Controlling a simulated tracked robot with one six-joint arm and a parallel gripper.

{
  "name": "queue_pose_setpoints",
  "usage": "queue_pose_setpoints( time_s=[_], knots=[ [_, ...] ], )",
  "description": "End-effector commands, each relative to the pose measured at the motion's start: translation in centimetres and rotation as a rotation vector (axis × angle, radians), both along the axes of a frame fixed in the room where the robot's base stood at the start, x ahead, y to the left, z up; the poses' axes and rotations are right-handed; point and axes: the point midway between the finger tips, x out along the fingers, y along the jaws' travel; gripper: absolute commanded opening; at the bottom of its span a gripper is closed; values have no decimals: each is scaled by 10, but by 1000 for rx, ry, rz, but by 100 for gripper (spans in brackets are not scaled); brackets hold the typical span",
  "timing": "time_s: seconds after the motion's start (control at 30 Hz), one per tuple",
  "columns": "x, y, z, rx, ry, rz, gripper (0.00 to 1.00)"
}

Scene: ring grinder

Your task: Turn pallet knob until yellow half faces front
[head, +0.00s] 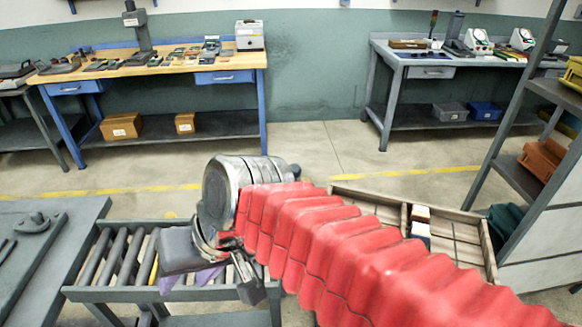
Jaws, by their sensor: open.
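My arm, in a red ribbed cover, reaches from the lower right to the roller conveyor (100,258) at lower left. My gripper (222,262) is at its end, low over the conveyor's right part, and is open. Its fingertips are partly hidden by the wrist and hard to make out. A dark grey block (180,250) lies on the rollers just left of the gripper, with purple parts (205,276) at its lower edge. A thin yellow strip (153,270) shows between the rollers. I cannot make out a knob with a yellow half; the gripper and arm cover part of this area.
A grey table (85,212) with a grey knobbed part (36,224) stands left. A shelf rack (520,110) borders the right. Open floor (335,150) lies behind.

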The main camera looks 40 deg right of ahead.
Motion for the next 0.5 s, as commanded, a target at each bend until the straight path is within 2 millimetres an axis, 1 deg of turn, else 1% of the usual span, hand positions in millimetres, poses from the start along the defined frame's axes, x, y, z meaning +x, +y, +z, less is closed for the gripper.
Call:
queue_pose_setpoints(
  time_s=[0.03, 0.1, 0.27, 0.33, 0.5],
  knots=[
    [5, 9, 4, 57, 18, -16, 44],
    [10, 22, 10, 140, 45, -38, 49],
    [28, 49, 28, 330, 102, -91, 60],
    [39, 58, 37, 413, 125, -116, 65],
    [69, 75, 59, 617, 181, -182, 66]
  ],
)
